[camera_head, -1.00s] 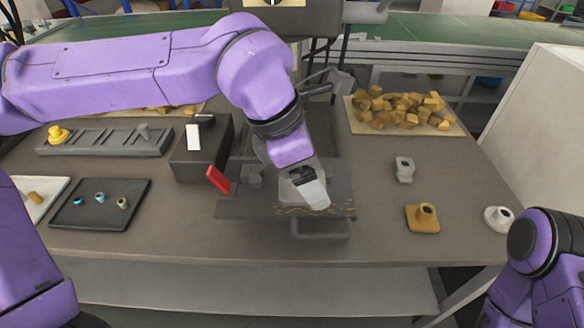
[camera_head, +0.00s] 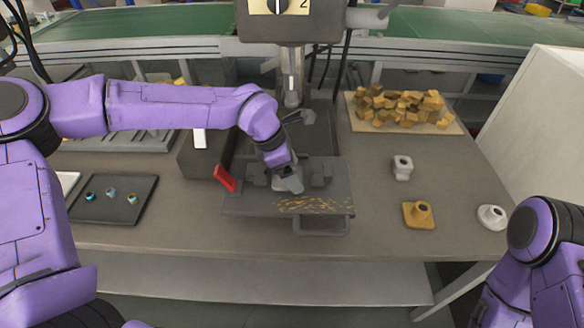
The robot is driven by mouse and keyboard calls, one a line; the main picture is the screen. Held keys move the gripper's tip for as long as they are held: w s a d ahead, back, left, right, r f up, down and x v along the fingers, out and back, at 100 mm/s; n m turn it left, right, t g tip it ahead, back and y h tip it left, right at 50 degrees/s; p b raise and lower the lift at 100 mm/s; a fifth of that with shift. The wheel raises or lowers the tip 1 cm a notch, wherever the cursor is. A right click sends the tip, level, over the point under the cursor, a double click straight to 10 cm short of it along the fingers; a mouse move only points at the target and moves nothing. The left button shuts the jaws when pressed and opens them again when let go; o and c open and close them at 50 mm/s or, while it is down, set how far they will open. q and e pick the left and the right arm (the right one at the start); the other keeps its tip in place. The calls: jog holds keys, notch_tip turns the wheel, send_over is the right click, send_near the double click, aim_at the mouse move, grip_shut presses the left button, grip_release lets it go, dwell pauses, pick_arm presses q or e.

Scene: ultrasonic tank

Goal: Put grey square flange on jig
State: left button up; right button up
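A grey flange (camera_head: 402,167) with a squarish base and a raised holed boss stands upright on the table, right of the drill press. My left gripper (camera_head: 288,183) is low over the machine's work plate (camera_head: 262,204), between the dark grey vise-like blocks (camera_head: 320,174). It is well left of the grey flange. Its fingers are small and partly hidden, so I cannot tell whether they are open or hold anything. I cannot tell which fixture is the jig; a slotted grey rack (camera_head: 120,143) is partly behind my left arm. My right gripper is out of view.
A yellow square flange (camera_head: 418,214) and a white round flange (camera_head: 492,217) stand nearby. Yellow blocks lie on a tray (camera_head: 360,123) behind. A dark tray (camera_head: 137,211) holds small rings. Yellow chips litter the plate.

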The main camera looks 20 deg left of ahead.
aim_at(273, 179)
pick_arm(q)
jog(key=shift+s, duration=0.1)
jog(key=o, duration=1.1)
jog(key=v, duration=1.2)
jog(key=shift+d+r+b, duration=0.1)
jog(key=shift+b, duration=0.25)
